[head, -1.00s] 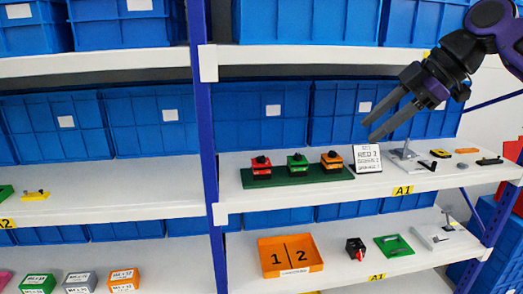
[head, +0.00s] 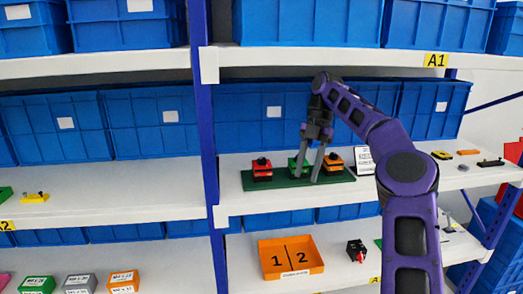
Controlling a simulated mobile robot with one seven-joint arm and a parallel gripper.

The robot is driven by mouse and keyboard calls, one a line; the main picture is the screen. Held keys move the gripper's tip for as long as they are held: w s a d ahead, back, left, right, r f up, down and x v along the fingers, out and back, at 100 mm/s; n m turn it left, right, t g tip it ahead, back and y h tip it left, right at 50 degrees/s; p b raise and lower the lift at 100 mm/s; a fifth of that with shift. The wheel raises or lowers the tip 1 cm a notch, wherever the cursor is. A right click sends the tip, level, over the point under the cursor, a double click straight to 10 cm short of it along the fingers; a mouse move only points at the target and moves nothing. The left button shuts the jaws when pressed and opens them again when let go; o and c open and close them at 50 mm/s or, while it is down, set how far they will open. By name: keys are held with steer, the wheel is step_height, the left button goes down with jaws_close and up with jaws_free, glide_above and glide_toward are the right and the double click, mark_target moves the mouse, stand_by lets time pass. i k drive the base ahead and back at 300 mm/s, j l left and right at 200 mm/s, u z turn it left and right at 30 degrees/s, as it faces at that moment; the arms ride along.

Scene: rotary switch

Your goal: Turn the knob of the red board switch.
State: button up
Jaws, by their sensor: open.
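The red board switch (head: 262,170) stands at the left end of a dark green base (head: 247,180) on the middle shelf, with a black knob on top. The green switch (head: 294,164) is in the middle of the base and the orange switch (head: 334,163) is at its right. My gripper (head: 308,176) points down with its fingers apart, in front of the green switch and the gap to the orange one. It holds nothing that I can see. It is right of the red switch and apart from it. Whether the fingers touch the green switch cannot be told.
A white printed sign (head: 364,155) stands right of the base, partly behind my arm. Blue bins (head: 262,118) line the back of the shelf. An orange tray (head: 290,256) marked 1 and 2 and a black switch with a red knob (head: 356,250) are on the shelf below.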

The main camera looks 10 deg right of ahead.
mark_target(263, 161)
steer(key=i, duration=0.95)
